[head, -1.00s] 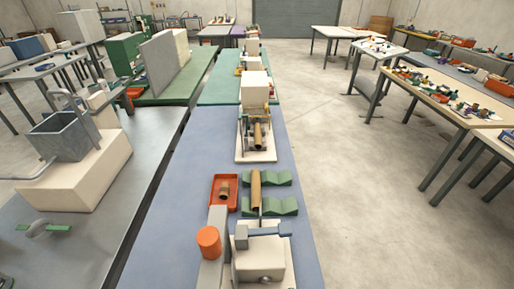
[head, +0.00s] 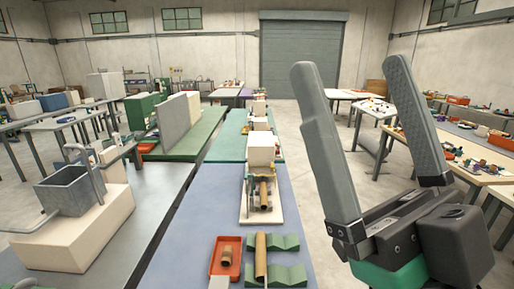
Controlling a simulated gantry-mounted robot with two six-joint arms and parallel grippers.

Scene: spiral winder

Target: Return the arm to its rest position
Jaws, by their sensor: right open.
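My right gripper (head: 357,75) is large and near at the right of the head view. Its two dark grey fingers point up and stand wide apart, with nothing between them. It is raised, to the right of the blue-topped bench (head: 205,235) and clear of it. On that bench a brown tube (head: 261,255) lies across green cradle blocks (head: 287,243). A short brown piece (head: 226,256) lies in an orange tray (head: 214,266). A machine on a cream base (head: 262,211) stands behind, with a brown roll on it. My left gripper is not in view.
A grey bench (head: 130,215) on the left carries a cream block (head: 75,232) with a grey metal bin (head: 70,190). Cluttered tables stand at the right, partly behind my gripper. A grey shutter door (head: 300,58) closes the back wall. Open floor lies beside the blue-topped bench.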

